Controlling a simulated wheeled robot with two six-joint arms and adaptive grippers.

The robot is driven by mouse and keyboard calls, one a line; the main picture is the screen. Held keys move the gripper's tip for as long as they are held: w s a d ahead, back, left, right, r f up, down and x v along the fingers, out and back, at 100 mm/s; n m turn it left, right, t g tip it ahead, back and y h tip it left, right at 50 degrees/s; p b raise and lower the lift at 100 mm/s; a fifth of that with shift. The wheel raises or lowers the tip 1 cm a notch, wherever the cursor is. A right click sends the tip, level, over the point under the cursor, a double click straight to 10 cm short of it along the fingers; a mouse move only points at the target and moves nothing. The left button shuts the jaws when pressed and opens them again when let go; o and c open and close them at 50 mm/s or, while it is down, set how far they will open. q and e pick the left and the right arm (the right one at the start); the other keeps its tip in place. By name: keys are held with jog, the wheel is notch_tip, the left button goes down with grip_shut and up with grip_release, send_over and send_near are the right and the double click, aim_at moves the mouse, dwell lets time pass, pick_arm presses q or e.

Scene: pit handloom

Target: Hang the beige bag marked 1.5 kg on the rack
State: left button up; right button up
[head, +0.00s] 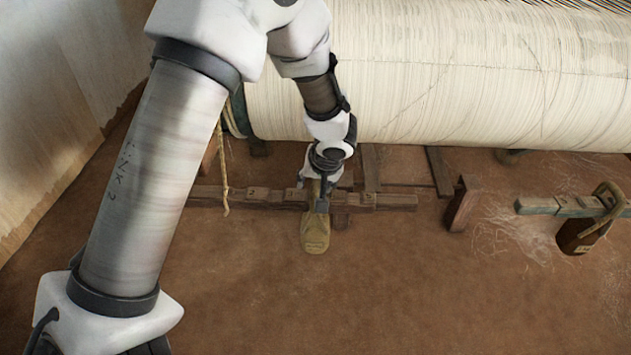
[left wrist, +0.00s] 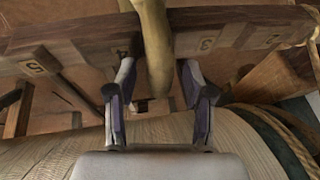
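The beige bag (head: 315,234) hangs at the front of the wooden rack (head: 268,197), below my left gripper (head: 322,190). Its marking is too small to read. In the left wrist view, the bag's tan loop (left wrist: 157,55) passes over the rack beam (left wrist: 85,45), between the numbers 4 and 3. The left gripper (left wrist: 157,88) has its fingers apart, one on each side of the loop, with a visible gap to it. I cannot tell whether the loop rests fully on the beam. My right gripper is in neither view.
A dark brown bag (head: 583,235) hangs from another wooden bar (head: 545,206) at the right. A large roll of pale thread (head: 440,75) lies behind the rack. A short wooden post (head: 462,205) stands to the rack's right. The brown floor in front is clear.

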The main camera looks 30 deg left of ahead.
pick_arm(q)
jog(key=shift+f, duration=0.1)
jog(key=v, duration=1.2)
jog(key=shift+g, duration=0.9)
jog(key=f, duration=0.2)
jog(key=s+f, duration=0.1)
jog(key=f, duration=0.1)
jog(key=s+f, duration=0.1)
jog(key=f, duration=0.2)
jog(key=shift+s, duration=0.1)
jog(key=s+d+f+m+g+h, duration=0.1)
jog(key=s+d+f+g+h, duration=0.15)
jog(key=s+f, duration=1.15)
jog(key=s+d+f+m+g+h, duration=0.1)
jog(key=s+d+f+g+h, duration=0.15)
jog(key=s+f, duration=1.1)
jog(key=w+m+t, duration=0.3)
jog(key=w+t, duration=0.1)
notch_tip(320, 180, up, 22)
jog(key=p, duration=2.1)
jog(key=shift+w+a+f+y, duration=0.15)
jog(key=shift+a+f+y, duration=0.05)
jog(key=shift+a+y, duration=0.2)
